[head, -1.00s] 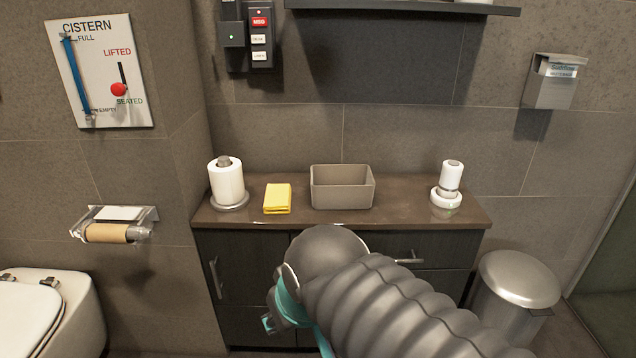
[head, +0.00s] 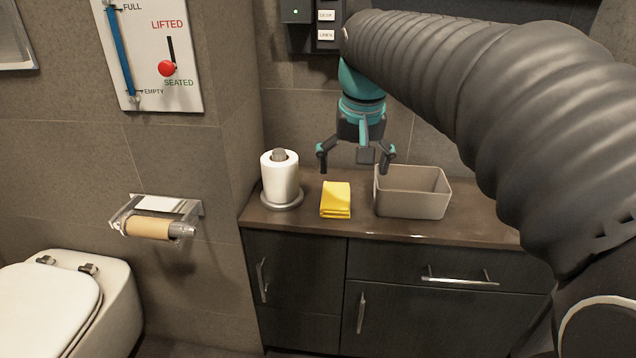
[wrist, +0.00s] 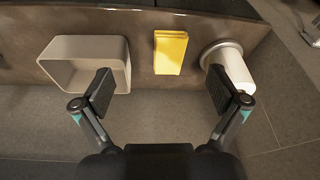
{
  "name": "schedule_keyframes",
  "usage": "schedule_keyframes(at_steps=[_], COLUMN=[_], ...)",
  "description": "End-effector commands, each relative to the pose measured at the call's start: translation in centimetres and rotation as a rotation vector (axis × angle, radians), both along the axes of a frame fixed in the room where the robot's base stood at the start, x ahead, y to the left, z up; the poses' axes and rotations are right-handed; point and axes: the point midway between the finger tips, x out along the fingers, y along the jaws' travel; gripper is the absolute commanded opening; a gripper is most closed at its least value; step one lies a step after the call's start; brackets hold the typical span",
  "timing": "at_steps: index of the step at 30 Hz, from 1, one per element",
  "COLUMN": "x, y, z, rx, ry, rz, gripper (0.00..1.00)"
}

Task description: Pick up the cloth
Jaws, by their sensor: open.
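The yellow folded cloth (head: 336,199) lies flat on the brown countertop, between the paper roll and the grey bin. It also shows in the wrist view (wrist: 170,52), at the top middle between the finger directions. My gripper (head: 353,165) is open and empty, its fingers pointing down. In the head view it hangs above the counter, over and slightly behind the cloth. In the wrist view my gripper (wrist: 160,95) has its two fingers spread wide, with the cloth beyond them and apart from them.
A paper roll on a round holder (head: 280,181) stands left of the cloth. An open grey bin (head: 412,192) stands close on its right. The countertop (head: 380,228) is clear in front. A wall holder with a cardboard roll (head: 150,227) and a toilet (head: 60,300) are at left.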

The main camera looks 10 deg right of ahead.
Motion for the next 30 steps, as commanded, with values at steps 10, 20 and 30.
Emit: schedule_keyframes(at_steps=[10, 20, 30], x=[8.8, 10.2, 11.0], y=[0.4, 0.4, 0.2], z=[0.2, -2.5, -7.7], rx=[0.004, 0.003, 0.003], ry=[0.096, 0.114, 0.112], rz=[-0.075, -0.088, -0.087], gripper=[0.97, 0.97, 0.97])
